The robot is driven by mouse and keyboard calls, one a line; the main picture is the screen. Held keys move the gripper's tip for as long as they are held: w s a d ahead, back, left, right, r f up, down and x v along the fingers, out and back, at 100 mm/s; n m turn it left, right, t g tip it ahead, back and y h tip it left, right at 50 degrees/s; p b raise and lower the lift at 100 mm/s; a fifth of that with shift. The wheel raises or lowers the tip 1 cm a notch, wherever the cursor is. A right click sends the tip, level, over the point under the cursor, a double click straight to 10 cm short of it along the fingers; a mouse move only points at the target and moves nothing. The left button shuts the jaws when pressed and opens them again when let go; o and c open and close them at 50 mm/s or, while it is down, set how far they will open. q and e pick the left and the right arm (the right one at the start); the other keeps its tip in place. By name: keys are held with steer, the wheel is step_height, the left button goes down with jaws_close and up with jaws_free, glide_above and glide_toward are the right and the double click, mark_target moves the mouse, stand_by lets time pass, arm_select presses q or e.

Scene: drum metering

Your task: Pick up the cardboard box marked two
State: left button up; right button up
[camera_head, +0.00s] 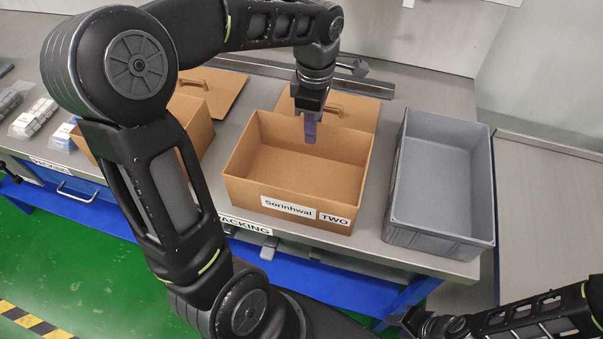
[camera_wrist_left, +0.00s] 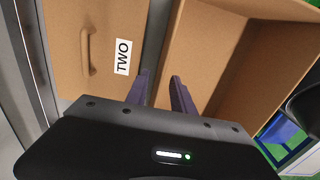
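The open, empty cardboard box marked TWO (camera_head: 290,214) stands on the steel table, with its labels on the front wall. My left gripper (camera_head: 310,130) points down at the box's back wall. In the left wrist view its two purple fingers (camera_wrist_left: 162,90) are apart, one on each side of the line of the wall of the box (camera_wrist_left: 207,55). Whether they touch the wall cannot be told. Part of my right gripper (camera_head: 418,322) seems to show at the bottom right; its fingers are unclear.
A lid (camera_head: 355,113) with a handle lies behind the box; its TWO label (camera_wrist_left: 123,57) shows in the left wrist view. A grey crate (camera_head: 434,242) stands close to the right. Another cardboard box (camera_head: 199,128) stands left, partly hidden by my arm.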

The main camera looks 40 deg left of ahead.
mark_target(312, 155)
arm_select(q)
steer(key=shift+f, duration=0.2)
step_height(312, 155, down, 5)
steer(key=shift+p, duration=0.55)
steer(key=shift+c, duration=0.6)
jaws_close()
stand_by(1.0)
